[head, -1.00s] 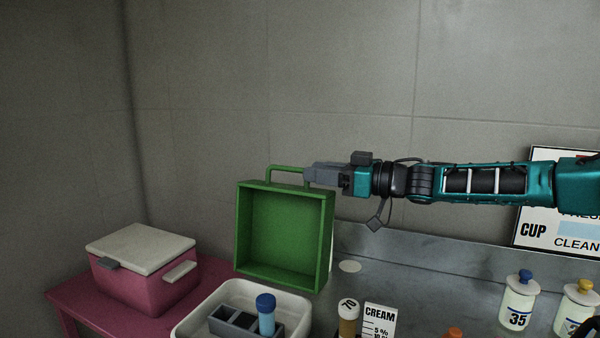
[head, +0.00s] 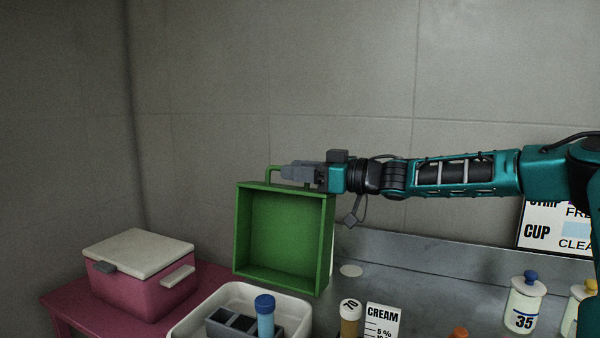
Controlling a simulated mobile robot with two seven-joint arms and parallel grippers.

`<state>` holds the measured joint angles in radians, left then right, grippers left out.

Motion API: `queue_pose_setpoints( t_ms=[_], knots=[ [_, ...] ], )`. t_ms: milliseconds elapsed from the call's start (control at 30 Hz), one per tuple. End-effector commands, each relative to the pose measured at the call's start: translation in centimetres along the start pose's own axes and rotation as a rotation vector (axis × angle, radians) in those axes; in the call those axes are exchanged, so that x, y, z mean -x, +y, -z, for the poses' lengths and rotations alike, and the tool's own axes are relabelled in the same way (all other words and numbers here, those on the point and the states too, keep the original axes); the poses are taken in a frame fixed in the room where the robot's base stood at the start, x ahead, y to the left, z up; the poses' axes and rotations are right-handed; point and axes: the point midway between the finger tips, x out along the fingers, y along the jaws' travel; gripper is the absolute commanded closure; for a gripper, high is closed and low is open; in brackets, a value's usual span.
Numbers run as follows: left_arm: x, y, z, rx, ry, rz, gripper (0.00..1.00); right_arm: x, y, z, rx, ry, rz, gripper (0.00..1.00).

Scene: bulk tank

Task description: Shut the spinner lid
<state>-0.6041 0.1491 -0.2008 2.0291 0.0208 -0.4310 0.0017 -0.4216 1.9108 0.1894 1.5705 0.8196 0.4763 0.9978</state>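The green spinner lid (head: 286,236), a square hollow box shape, stands upright with its open side facing me. Its green loop handle (head: 271,173) is on the top edge. My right gripper (head: 286,172) comes in from the right and overlaps the handle just above the lid's top edge. Its fingers look like one grey block from here, so I cannot tell whether they are open or shut on the handle. The spinner body under the lid is not clearly visible. My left gripper is not in view.
A white tray (head: 185,328) with a grey rack (head: 222,322) and blue-capped tube (head: 265,315) sits in front of the lid. A pink cooler (head: 140,290) is at left. A brown vial (head: 350,318), a CREAM card (head: 383,322) and a white jar (head: 524,300) stand at right.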

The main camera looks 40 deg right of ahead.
Motion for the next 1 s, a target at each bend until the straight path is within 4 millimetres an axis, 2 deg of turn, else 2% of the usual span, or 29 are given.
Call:
queue_pose_setpoints(
  t_ms=[167, 533, 1000],
  knots=[
    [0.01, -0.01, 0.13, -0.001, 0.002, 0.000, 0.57, 0.01, 0.01, 0.03, 0.000, 0.000, 0.000, 0.64],
    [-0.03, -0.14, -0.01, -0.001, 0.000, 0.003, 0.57, 0.04, 0.06, 0.04, 0.000, 0.001, -0.002, 0.99],
    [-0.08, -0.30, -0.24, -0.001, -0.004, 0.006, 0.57, 0.07, 0.15, 0.11, 0.000, 0.001, -0.005, 1.00]
  ],
)
